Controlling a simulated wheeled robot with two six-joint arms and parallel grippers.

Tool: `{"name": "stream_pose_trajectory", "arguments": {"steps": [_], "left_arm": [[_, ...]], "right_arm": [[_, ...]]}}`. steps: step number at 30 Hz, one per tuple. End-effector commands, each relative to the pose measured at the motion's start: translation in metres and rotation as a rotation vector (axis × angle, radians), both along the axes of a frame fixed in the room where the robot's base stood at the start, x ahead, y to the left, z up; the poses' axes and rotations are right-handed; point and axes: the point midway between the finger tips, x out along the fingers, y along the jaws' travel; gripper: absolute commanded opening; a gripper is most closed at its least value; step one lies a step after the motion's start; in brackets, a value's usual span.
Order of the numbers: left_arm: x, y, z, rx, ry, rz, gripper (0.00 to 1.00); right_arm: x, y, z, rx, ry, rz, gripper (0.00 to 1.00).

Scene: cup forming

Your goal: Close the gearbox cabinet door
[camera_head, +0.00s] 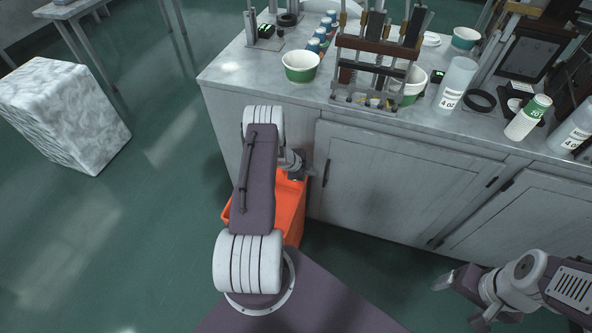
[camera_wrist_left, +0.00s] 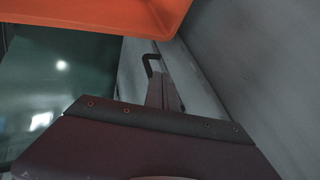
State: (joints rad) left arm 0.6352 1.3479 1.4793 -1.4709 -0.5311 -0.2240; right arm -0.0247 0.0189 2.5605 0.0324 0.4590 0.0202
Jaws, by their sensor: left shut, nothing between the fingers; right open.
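The grey cabinet door (camera_head: 400,190) is on the front of the counter, right of my left arm. It looks nearly flush with the cabinet front, but I cannot tell whether it is fully closed. My left gripper (camera_head: 312,171) is beside the door's left edge, partly hidden by my arm. In the left wrist view its fingers (camera_wrist_left: 165,92) are shut and empty, close to a grey panel. A black bent handle (camera_wrist_left: 151,64) shows just beyond the fingertips; I cannot tell if they touch. My right gripper (camera_head: 459,300) is open and empty, in front of the cabinet at lower right.
An orange bin (camera_head: 290,210) stands on the floor under my left arm and fills the top of the left wrist view (camera_wrist_left: 100,14). A second cabinet door (camera_head: 530,220) is to the right. The counter (camera_head: 235,72) holds cups, bottles and a machine.

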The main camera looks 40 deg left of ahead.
Motion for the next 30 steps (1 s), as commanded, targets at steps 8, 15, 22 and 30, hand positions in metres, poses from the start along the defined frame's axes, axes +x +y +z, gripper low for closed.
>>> {"name": "stream_pose_trajectory", "arguments": {"steps": [8,15,22,30], "left_arm": [[-0.020,0.007,0.027,0.000,0.002,0.003,0.00],[-0.042,0.014,0.058,0.000,0.002,0.002,0.00],[-0.053,0.017,0.071,0.000,0.002,0.000,0.00],[-0.054,0.017,0.071,-0.001,0.003,0.000,0.00]], "right_arm": [[0.000,0.000,0.005,0.000,-0.001,0.000,0.82],[0.000,0.000,0.009,0.000,-0.001,0.000,0.82],[0.000,0.000,0.010,0.000,-0.001,0.000,0.82],[0.000,0.000,0.010,0.000,-0.001,0.000,0.82]]}}
